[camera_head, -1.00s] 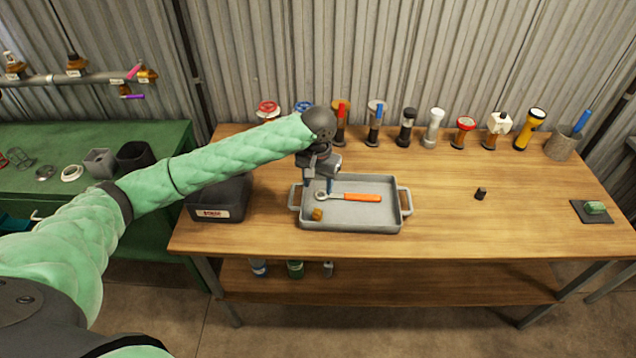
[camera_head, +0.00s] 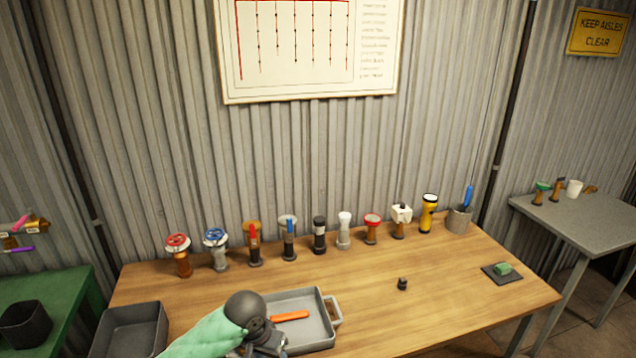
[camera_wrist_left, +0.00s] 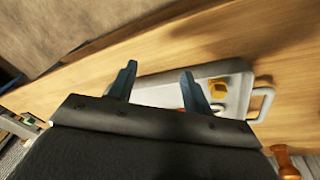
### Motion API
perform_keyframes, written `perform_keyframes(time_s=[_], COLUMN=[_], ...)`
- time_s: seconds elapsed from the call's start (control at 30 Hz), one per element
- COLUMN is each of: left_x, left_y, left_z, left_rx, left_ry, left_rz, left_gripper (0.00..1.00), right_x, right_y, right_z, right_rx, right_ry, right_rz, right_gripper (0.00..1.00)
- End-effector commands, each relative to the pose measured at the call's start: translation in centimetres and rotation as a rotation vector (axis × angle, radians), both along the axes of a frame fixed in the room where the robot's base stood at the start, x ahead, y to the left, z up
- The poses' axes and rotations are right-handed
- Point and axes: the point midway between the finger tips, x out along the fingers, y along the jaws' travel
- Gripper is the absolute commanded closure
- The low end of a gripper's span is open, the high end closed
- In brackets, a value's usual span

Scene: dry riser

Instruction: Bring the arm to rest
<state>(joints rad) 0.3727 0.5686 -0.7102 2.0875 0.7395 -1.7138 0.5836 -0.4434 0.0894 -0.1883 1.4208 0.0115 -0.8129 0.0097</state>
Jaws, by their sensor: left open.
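My left arm comes in from the bottom left of the head view, its green sleeve ending in a dark wrist over the left part of the grey tray (camera_head: 325,333). My left gripper's fingers are hidden in the head view. In the left wrist view my left gripper (camera_wrist_left: 158,85) shows two dark blue fingers, apart and with nothing between them. The tray (camera_wrist_left: 155,90) lies beyond the fingertips there. It holds a tool with an orange handle (camera_head: 290,316) and a small brass piece (camera_wrist_left: 218,86). My right gripper is not in view.
Several valves and torches, among them a red-wheeled valve (camera_head: 178,255) and a yellow torch (camera_head: 427,213), line the back of the wooden bench (camera_head: 380,257). A dark bin (camera_head: 130,330) is left of the tray. A small black part (camera_head: 402,284) stands on clear bench at right.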

Motion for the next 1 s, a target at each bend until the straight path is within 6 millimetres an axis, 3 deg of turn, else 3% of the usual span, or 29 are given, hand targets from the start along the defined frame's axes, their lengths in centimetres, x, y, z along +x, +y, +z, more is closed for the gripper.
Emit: perform_keyframes(time_s=[0.23,0.47,0.77,1.0], left_x=[-4.1,-7.6,-12.3,-16.7], left_y=[-1.9,-2.1,-0.4,2.5], left_z=[-1.7,-2.8,-4.1,-5.2], left_rx=[-0.064,-0.097,-0.095,-0.048], left_ry=[-0.054,-0.108,-0.163,-0.19], left_rz=[-0.024,-0.015,0.033,0.09], left_gripper=[0.5,0.5,0.5,0.5], right_x=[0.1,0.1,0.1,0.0], right_y=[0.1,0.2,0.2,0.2], right_z=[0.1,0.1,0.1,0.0], right_rx=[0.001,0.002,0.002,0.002], right_ry=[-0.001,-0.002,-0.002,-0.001], right_rz=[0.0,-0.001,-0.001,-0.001], right_gripper=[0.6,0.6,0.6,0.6])
